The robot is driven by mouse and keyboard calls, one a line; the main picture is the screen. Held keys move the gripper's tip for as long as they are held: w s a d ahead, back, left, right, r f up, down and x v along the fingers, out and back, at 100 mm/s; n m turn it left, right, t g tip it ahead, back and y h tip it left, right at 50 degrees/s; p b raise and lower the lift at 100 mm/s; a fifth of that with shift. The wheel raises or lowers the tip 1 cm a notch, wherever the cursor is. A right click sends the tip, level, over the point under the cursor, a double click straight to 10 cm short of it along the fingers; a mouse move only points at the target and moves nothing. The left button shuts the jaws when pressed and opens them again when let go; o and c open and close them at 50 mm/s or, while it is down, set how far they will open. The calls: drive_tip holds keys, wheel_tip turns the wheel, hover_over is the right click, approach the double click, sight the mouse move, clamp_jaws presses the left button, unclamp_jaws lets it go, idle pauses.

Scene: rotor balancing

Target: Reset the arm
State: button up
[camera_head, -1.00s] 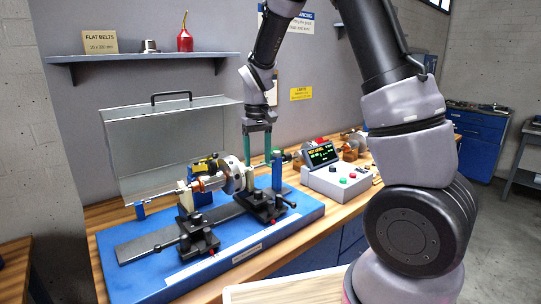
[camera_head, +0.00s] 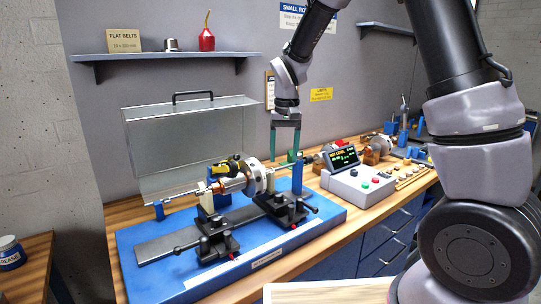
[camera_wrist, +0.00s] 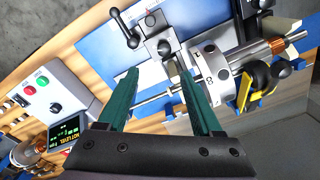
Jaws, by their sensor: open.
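My gripper (camera_head: 285,152) is open, with green fingers pointing down above the right part of the balancing machine. It also shows in the wrist view (camera_wrist: 160,95), with nothing held between the two fingers. The rotor (camera_head: 256,178), a grey disc on a shaft with a copper section, sits on the machine's supports beside and below the fingers. In the wrist view the rotor disc (camera_wrist: 212,72) lies just past the right finger, and the shaft runs behind the fingers. I cannot tell how near the fingers are to the shaft.
The blue machine base (camera_head: 150,285) rests on a wooden bench. A clear guard (camera_head: 180,150) stands raised behind it. A control box with a screen (camera_head: 350,180) is to the right, with several small parts beyond. A shelf (camera_head: 160,56) is on the wall above.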

drive_tip(key=s+d+r+m+t+y, duration=0.1)
drive_tip(key=s+d+r+m+t, duration=0.3)
drive_tip(key=s+d+r, duration=1.4)
drive_tip(key=s+r+t, duration=0.1)
drive_tip(key=t, duration=0.2)
drive_tip(key=shift+s+y, duration=0.3)
drive_tip(key=shift+d, duration=0.1)
